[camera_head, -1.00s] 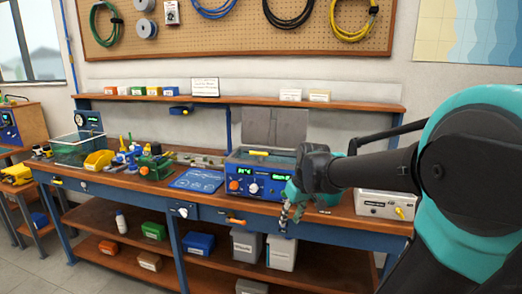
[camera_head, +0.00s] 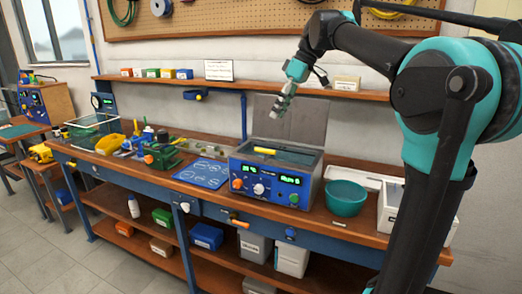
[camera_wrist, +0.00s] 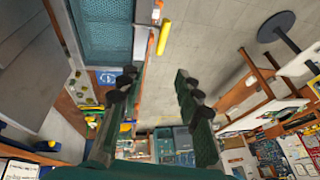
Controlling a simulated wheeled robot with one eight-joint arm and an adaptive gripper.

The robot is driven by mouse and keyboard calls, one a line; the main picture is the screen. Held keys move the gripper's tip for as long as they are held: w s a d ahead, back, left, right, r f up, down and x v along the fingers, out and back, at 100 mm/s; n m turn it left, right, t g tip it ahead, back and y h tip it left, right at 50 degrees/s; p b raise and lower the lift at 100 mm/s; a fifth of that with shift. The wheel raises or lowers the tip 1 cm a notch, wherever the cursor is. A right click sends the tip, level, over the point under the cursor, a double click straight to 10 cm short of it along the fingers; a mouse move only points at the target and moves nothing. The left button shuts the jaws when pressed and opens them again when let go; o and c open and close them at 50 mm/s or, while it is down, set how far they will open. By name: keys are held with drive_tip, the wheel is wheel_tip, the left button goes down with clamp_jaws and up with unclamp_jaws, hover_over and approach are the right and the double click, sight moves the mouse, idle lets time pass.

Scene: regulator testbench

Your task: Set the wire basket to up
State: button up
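The blue bench unit (camera_head: 270,187) stands at the middle of the workbench, with its grey lid (camera_head: 297,122) raised at the back. The wire basket (camera_wrist: 100,28) shows as teal mesh inside the unit's tank in the wrist view. Its yellow handle (camera_head: 265,150) lies low at the tank's rim and also shows in the wrist view (camera_wrist: 163,38). My gripper (camera_head: 279,112) is above the unit, in front of the lid, clear of the handle. In the wrist view its two fingers (camera_wrist: 158,95) are apart with nothing between them.
A teal bowl (camera_head: 345,198) stands right of the unit, with a white box (camera_head: 391,208) beyond it. A blue mat (camera_head: 202,174), a green device (camera_head: 163,152) and a yellow bin (camera_head: 110,144) lie left. A shelf (camera_head: 230,85) runs behind the raised lid.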

sight(259, 150)
drive_tip(key=x, duration=1.5)
drive_tip(key=shift+f, duration=0.1)
drive_tip(key=shift+c, duration=0.4)
clamp_jaws()
